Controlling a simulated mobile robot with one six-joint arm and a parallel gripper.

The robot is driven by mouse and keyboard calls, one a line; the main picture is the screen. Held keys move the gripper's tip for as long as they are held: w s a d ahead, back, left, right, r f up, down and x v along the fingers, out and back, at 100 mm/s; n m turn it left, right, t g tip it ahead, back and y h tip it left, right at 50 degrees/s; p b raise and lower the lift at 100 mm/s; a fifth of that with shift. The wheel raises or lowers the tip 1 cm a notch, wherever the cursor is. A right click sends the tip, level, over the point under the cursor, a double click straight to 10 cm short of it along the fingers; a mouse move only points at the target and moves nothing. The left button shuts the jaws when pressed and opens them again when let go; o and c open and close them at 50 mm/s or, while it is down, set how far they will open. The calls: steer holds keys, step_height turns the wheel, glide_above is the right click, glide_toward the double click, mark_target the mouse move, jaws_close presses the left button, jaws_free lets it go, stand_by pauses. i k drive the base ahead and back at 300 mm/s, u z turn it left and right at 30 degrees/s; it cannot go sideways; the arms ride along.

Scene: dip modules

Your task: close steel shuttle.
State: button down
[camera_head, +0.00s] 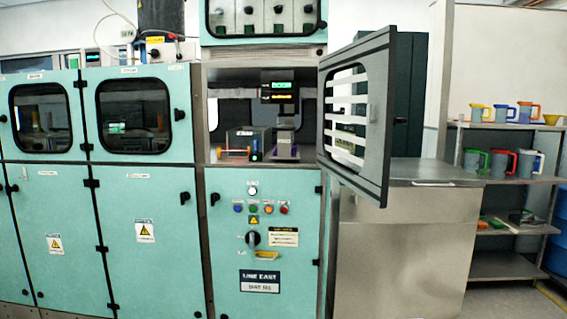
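A dark grey framed door (383,150) with a window stands swung open on the right side of the middle cabinet bay. I cannot tell which part is called the steel shuttle; the open door is the only part seen open. My gripper is not in view.
Teal cabinets (85,205) with shut windowed doors line the left. A control panel with buttons and a rotary switch (253,238) sits below the bay. A steel cabinet (410,250) stands close right of the door, and shelves (505,180) with coloured jugs stand farther right.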

mark_target(286, 139)
steer(key=z, duration=0.1)
steer(key=i, duration=2.15)
steer(key=u, duration=0.55)
